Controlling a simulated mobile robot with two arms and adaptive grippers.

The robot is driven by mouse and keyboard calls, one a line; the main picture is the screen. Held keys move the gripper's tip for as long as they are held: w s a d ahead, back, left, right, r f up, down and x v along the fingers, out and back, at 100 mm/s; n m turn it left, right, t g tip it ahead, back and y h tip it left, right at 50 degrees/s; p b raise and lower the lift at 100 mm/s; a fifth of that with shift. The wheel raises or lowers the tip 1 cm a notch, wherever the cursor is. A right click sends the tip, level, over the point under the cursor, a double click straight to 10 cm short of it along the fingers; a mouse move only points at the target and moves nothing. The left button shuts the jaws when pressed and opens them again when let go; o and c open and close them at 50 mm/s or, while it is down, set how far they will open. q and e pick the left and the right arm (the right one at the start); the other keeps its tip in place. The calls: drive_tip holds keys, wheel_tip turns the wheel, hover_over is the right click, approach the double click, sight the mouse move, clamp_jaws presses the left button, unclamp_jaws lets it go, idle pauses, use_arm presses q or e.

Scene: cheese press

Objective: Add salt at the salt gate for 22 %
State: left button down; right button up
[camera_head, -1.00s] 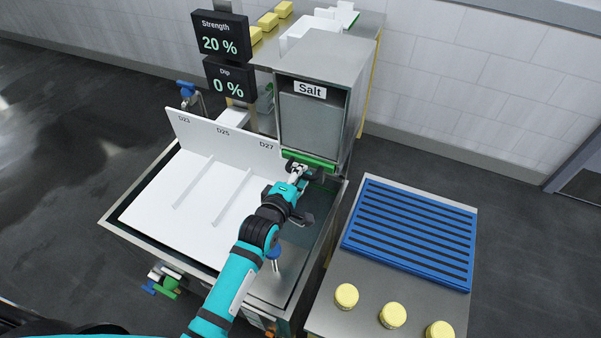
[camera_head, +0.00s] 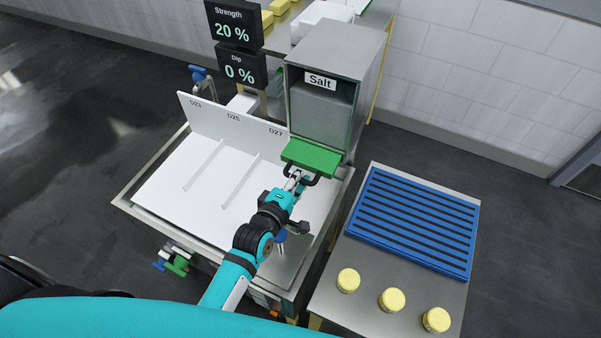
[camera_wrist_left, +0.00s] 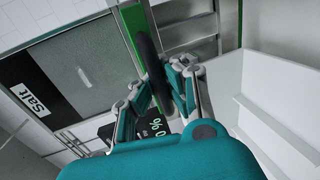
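The salt hopper (camera_head: 318,112) is a grey metal box labelled "Salt". Its green salt gate (camera_head: 312,157) sticks out from the lower front, with a black handle (camera_head: 318,182) on its near edge. My left gripper (camera_head: 297,180) is at the handle. In the left wrist view the dark handle (camera_wrist_left: 149,62) runs between the two fingers of the left gripper (camera_wrist_left: 160,88), which look closed on it. The strength display (camera_head: 232,26) reads 20 % and the dip display (camera_head: 238,70) reads 0 %. No salt is visible falling. My right gripper is not in view.
The brine tank (camera_head: 142,187) with a white divided board lies below the gate. To its right a metal table (camera_head: 330,295) carries a blue slatted rack (camera_head: 413,222) and several yellow cheeses (camera_head: 391,299). Blue-handled valves are around the tank. Dark floor lies left and right.

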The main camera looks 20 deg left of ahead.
use_arm(q)
drive_tip(key=c, duration=1.3)
unclamp_jaws()
drive_tip(key=shift+c, duration=0.2)
drive_tip(key=shift+s, duration=0.1)
drive_tip(key=v, duration=1.1)
drive_tip(key=shift+s+r, duration=0.2)
drive_tip(key=shift+s, duration=0.15)
drive_tip(key=shift+a, duration=0.1)
